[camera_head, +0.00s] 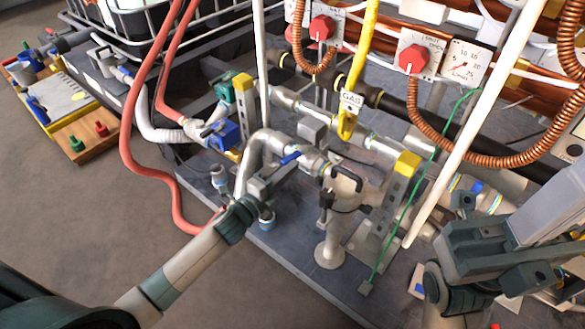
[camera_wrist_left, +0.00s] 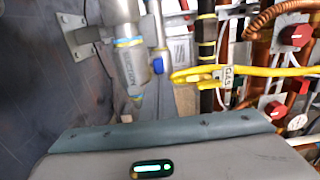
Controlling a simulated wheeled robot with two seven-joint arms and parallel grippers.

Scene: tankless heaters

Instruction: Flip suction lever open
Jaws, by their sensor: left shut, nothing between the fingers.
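The blue suction lever (camera_head: 290,158) is on the grey metal pipe in the middle of the head view. In the left wrist view its blue end (camera_wrist_left: 158,65) shows beside a pipe (camera_wrist_left: 130,68) with a suction label. My left gripper (camera_head: 280,173) is shut and empty, just below and beside the lever. I cannot tell whether it touches the lever. In the left wrist view my gripper body fills the bottom and hides the fingers. My right gripper (camera_head: 500,248) is at the lower right, apart from the lever; its fingers are not clear.
A yellow gas pipe (camera_head: 365,55) hangs down behind the lever. A black-handled valve (camera_head: 346,180) stands to its right. Red knobs (camera_head: 415,58), coiled copper lines and a white pole (camera_head: 468,130) crowd the right. A red hose (camera_head: 133,130) runs at left.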

